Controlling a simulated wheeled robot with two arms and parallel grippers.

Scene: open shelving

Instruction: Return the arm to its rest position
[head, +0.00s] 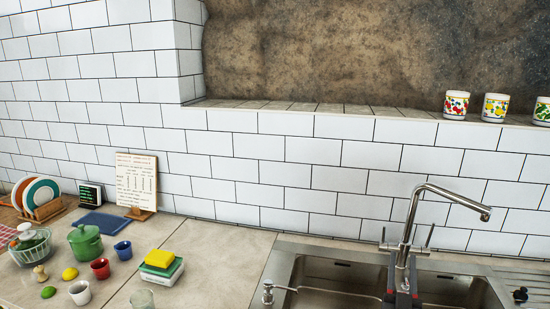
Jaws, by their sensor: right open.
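My right gripper (403,293) shows at the bottom edge, in front of the sink tap. Its two dark fingertips with red marks stand a little apart, and nothing shows between them. The rest of my right arm is below the picture. The tap (407,245) rises behind the fingertips; I cannot tell how near they are to it. My left gripper is not in view.
A steel sink (345,272) fills the lower right. On the counter (220,262) at left are a green pot (86,243), a yellow sponge (159,259), cups, a dish rack and a recipe board (136,183). Mugs (495,107) stand on the ledge.

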